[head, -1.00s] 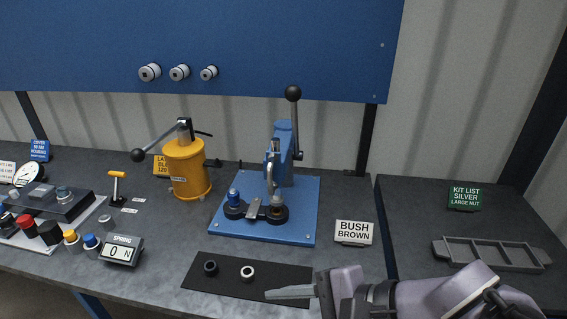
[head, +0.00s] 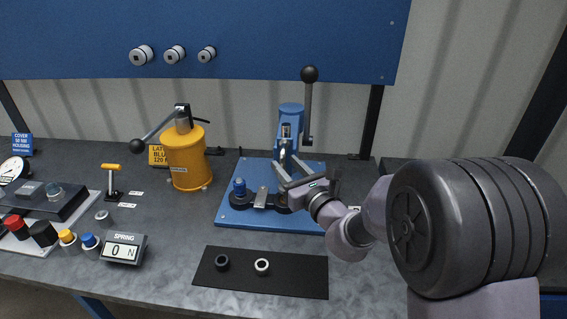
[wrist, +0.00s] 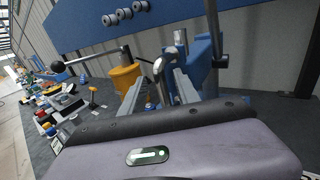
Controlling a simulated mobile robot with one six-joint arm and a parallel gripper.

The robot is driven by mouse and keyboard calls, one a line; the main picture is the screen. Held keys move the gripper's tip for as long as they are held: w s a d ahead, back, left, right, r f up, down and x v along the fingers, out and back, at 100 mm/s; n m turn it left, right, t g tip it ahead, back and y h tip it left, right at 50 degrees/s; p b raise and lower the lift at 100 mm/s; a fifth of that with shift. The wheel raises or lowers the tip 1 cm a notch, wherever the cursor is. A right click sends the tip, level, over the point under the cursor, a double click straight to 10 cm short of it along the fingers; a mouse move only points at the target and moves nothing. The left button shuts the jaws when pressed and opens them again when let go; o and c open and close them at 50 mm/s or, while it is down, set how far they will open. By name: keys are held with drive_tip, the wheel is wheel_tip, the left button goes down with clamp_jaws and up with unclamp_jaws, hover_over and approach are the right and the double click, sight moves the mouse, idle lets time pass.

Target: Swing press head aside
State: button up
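The blue press (head: 291,122) stands on its blue base plate (head: 235,212), with a black-knobbed lever (head: 309,75) upright at its top right. A bent silver handle shows on the press front in the wrist view (wrist: 159,66). My gripper (head: 282,162) is in front of the press head, coming from the lower right. In the wrist view my gripper (wrist: 157,90) has its two fingers apart, with the silver handle between or just beyond them. Contact cannot be told. A dark fixture (head: 240,200) with a blue part sits on the plate; my gripper hides its right side.
A yellow press (head: 187,160) with a long lever stands to the left. A black mat (head: 290,281) with a black ring (head: 222,262) and a white ring (head: 262,266) lies in front. A spring display (head: 123,249) is at front left. My arm covers the right side.

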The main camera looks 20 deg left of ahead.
drive_tip(key=shift+x, duration=1.35)
clamp_jaws()
idle(0.4)
